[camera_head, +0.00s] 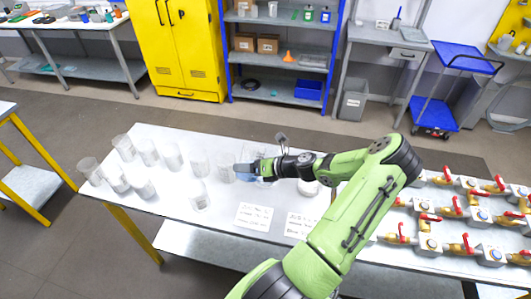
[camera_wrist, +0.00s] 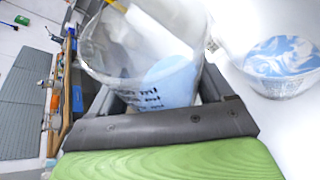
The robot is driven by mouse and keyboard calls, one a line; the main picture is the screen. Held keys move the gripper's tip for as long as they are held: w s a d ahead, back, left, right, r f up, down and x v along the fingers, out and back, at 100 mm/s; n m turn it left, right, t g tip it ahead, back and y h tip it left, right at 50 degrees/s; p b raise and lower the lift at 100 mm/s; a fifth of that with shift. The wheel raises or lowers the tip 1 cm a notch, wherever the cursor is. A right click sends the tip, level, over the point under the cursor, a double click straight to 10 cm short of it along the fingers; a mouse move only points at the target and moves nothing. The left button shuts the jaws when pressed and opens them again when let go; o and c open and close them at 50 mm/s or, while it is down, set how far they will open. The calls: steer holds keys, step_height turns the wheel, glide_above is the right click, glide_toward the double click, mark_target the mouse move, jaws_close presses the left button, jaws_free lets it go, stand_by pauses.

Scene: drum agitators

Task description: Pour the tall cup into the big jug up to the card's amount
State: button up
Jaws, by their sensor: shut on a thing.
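My gripper (camera_head: 256,168) is shut on a clear cup with dark markings (camera_wrist: 110,50). The held cup has pale blue liquid (camera_wrist: 170,82) in it and looks tilted in the wrist view. In the head view it is mostly hidden by my gripper, with a bluish part (camera_head: 242,171) showing. A second clear vessel (camera_wrist: 280,88) with blue contents stands on the white surface to the right in the wrist view; I cannot tell whether it is the big jug. Two white cards with handwriting, a left one (camera_head: 254,216) and a right one (camera_head: 301,225), lie near the front edge; their writing is unreadable.
Several clear cups stand on the left of the white table (camera_head: 228,222), among them a front one (camera_head: 199,196) and a far left one (camera_head: 90,170). Pipe fittings with red-handled valves (camera_head: 460,245) fill the right side. Shelves (camera_head: 282,50) and a yellow cabinet (camera_head: 180,45) stand behind.

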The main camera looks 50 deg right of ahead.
steer(key=f+n+h+b, duration=0.1)
steer(key=f+b, duration=0.2)
steer(key=a+f+n+h+b, duration=0.1)
steer(key=f+b, duration=0.2)
steer(key=a+f+n+h+b, duration=0.1)
steer(key=f+b, duration=0.2)
steer(key=shift+w+a+f+n, duration=0.1)
steer(key=shift+w+f+n, duration=0.05)
steer(key=shift+f+n, duration=0.2)
steer(key=shift+a+r+n+t+h+b, duration=0.1)
steer(key=shift+a+n+t+h+b, duration=0.2)
steer(key=shift+b, duration=0.4)
steer(key=shift+d, duration=0.1)
steer(key=shift+r, duration=0.1)
